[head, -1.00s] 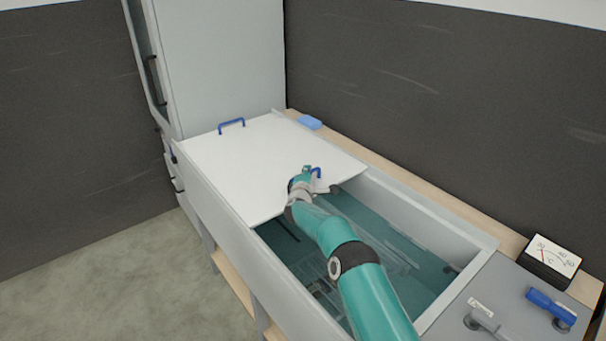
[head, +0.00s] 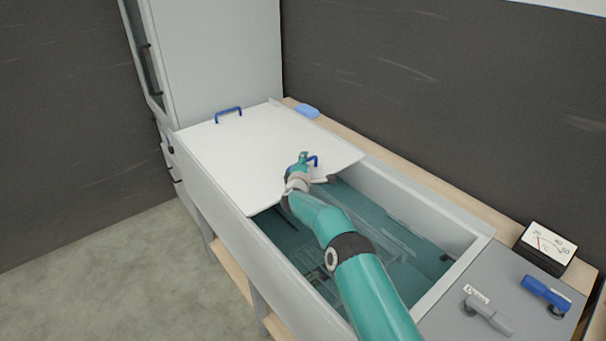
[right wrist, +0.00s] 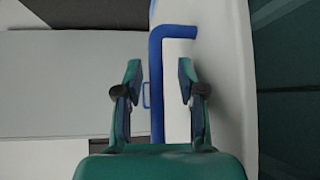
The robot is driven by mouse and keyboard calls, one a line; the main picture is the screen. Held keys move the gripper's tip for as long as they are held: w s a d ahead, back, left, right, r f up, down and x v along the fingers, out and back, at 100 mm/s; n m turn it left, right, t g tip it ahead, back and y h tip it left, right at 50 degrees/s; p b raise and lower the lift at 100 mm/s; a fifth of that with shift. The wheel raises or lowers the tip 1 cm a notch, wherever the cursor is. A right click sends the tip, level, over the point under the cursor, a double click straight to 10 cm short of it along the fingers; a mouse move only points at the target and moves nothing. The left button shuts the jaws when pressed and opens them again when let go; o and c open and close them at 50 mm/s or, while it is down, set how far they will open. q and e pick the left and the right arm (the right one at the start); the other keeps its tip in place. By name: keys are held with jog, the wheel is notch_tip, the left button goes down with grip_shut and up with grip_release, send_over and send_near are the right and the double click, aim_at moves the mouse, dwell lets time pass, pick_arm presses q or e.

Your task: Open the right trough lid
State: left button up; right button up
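A flat white lid (head: 250,155) covers the far part of the trough (head: 425,200). The near part stands uncovered and shows a teal interior. A blue handle (head: 314,160) sits near the lid's near edge, partly hidden by my right gripper (head: 302,163). In the right wrist view, the blue handle (right wrist: 157,85) stands between the two fingers of my right gripper (right wrist: 158,90). The fingers are apart, with a gap on each side of the bar. A second blue handle (head: 228,113) is at the lid surface's far end; I cannot tell whether one or two lids lie there. My left gripper is not in view.
A tall grey cabinet (head: 225,60) stands behind the trough's far end. A blue block (head: 306,111) lies on the wooden ledge. A dial meter (head: 543,245), a blue lever (head: 546,292) and a grey lever (head: 489,315) are at the near right. Floor is clear at left.

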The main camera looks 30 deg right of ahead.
jog(key=v, duration=1.1)
jog(key=shift+s+a, duration=0.2)
jog(key=shift+s, duration=0.05)
jog(key=shift+f, duration=0.1)
